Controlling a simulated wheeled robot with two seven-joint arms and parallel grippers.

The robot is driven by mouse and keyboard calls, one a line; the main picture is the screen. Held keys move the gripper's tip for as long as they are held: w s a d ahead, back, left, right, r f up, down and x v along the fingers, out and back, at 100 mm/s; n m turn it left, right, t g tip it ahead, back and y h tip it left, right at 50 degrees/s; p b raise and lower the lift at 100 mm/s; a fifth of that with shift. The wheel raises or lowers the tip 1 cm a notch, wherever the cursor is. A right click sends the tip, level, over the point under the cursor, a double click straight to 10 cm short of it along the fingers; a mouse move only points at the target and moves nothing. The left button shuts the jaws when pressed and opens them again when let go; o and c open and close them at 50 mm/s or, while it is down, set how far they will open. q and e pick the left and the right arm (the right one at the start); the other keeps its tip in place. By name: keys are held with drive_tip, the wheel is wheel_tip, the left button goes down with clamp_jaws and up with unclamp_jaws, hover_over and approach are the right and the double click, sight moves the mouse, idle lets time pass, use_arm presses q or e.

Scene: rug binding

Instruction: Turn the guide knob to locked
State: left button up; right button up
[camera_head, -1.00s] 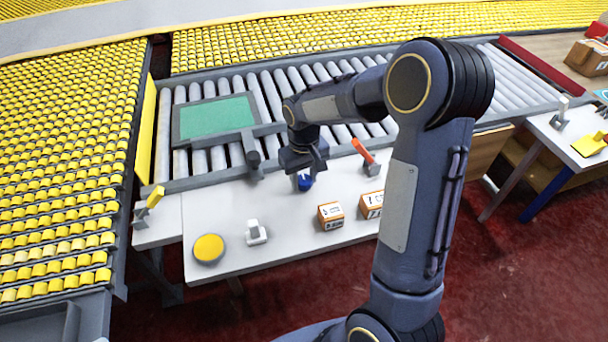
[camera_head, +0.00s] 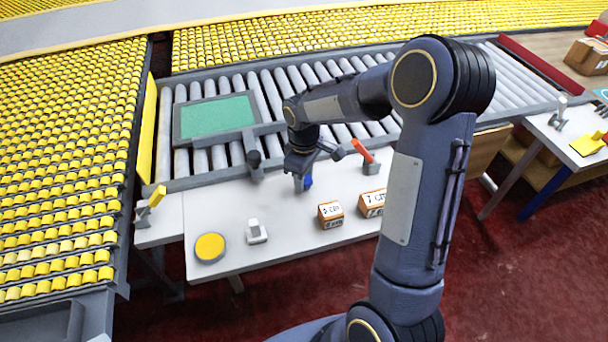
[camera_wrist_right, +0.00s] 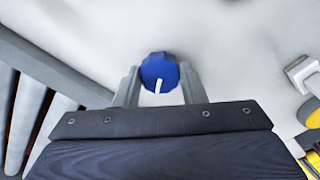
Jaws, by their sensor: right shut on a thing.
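The blue guide knob (camera_wrist_right: 158,70) with a white pointer line shows in the right wrist view between the two fingers of my right gripper (camera_wrist_right: 159,82). The pointer line runs toward the gripper body, tilted slightly. In the head view the knob (camera_head: 308,182) is a small blue patch on the white table, partly hidden by the fingers. My right gripper (camera_head: 302,181) points down over it and is shut on it. I see no lock marking beside the knob. My left gripper is not in view.
An orange-handled lever (camera_head: 364,152) stands right of the knob. Two orange-and-white boxes (camera_head: 330,214) (camera_head: 371,203), a small white-and-grey device (camera_head: 256,232) and a yellow round button (camera_head: 209,247) are on the white table (camera_head: 275,263). The roller conveyor with a green panel (camera_head: 215,118) lies behind.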

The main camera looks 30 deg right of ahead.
sight(305, 179)
idle(0.4)
drive_tip(key=o, duration=1)
wheel_tip(305, 179, up, 8)
drive_tip(key=shift+f, duration=0.1)
drive_tip(key=shift+s+r, duration=0.15)
drive_tip(key=shift+r, duration=0.1)
drive_tip(key=s+a+r+m+t+y+p, duration=0.1)
drive_tip(key=s+a+r+m+t, duration=0.1)
drive_tip(key=s, duration=0.5)
drive_tip(key=s+a+r+m+t+y, duration=0.1)
drive_tip(key=s+a+r+m, duration=0.1)
drive_tip(key=s, duration=0.5)
drive_tip(key=s+a+r+m+t+y+p, duration=0.1)
drive_tip(key=s+a+r+m+t, duration=0.1)
drive_tip(key=s, duration=0.6)
drive_tip(key=shift+a+r+m+t+y+p, duration=0.35)
drive_tip(key=shift+a+m, duration=0.35)
drive_tip(key=shift+m, duration=0.4)
